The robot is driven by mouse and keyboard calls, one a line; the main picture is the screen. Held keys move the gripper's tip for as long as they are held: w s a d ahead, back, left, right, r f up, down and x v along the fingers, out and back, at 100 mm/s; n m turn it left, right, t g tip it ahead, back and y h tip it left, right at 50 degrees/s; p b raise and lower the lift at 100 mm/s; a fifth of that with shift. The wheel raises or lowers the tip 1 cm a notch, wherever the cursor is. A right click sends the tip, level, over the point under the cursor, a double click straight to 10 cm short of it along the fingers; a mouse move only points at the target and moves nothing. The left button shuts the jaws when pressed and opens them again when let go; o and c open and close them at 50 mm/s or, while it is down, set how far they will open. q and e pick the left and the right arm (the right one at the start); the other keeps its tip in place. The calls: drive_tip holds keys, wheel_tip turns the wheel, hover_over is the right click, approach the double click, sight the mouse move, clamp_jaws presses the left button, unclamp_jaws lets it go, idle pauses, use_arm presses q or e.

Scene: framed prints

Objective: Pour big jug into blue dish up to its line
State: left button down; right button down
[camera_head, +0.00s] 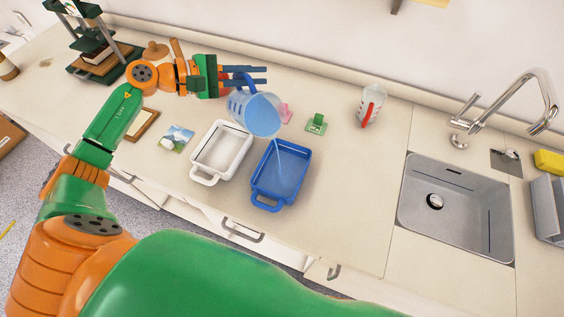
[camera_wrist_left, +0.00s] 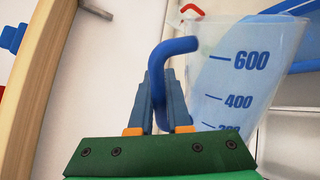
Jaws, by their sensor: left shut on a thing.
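My left gripper (camera_head: 252,76) is shut on the blue handle of the big jug (camera_head: 258,113). The jug is clear with blue marks and is tilted, its mouth toward the blue dish (camera_head: 265,200). A thin stream falls from the jug into the blue dish, which has blue liquid in it. The dish's line cannot be made out. In the left wrist view the fingers (camera_wrist_left: 160,95) close around the blue handle (camera_wrist_left: 172,47), and the jug (camera_wrist_left: 240,75) shows marks 600 and 400 with blue liquid slanting inside. My right gripper is not in view.
A white dish (camera_head: 222,150) stands just left of the blue dish. A smaller jug with a red handle (camera_head: 370,107) stands at the back right. A green stand (camera_head: 316,123) and a picture card (camera_head: 176,138) lie nearby. The sink (camera_head: 457,207) is right; counter between is clear.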

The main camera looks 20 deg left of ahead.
use_arm(q)
drive_tip(key=shift+s+d+r+m+y+p, duration=0.1)
drive_tip(key=shift+s+d+m+y+p, duration=0.3)
drive_tip(key=shift+p, duration=0.85)
drive_tip(key=shift+s+d+r+m+y+p, duration=0.15)
drive_tip(key=shift+d+m+p, duration=0.35)
drive_tip(key=shift+p, duration=0.75)
idle(1.5)
drive_tip(key=shift+s+d+f+m+t+y+p, duration=0.1)
drive_tip(key=shift+s+d+m+t+y+p, duration=0.3)
drive_tip(key=shift+p, duration=0.5)
idle(0.5)
drive_tip(key=shift+s+d+p, duration=0.35)
drive_tip(key=shift+d+p, duration=0.3)
drive_tip(key=shift+p, duration=0.35)
idle(0.4)
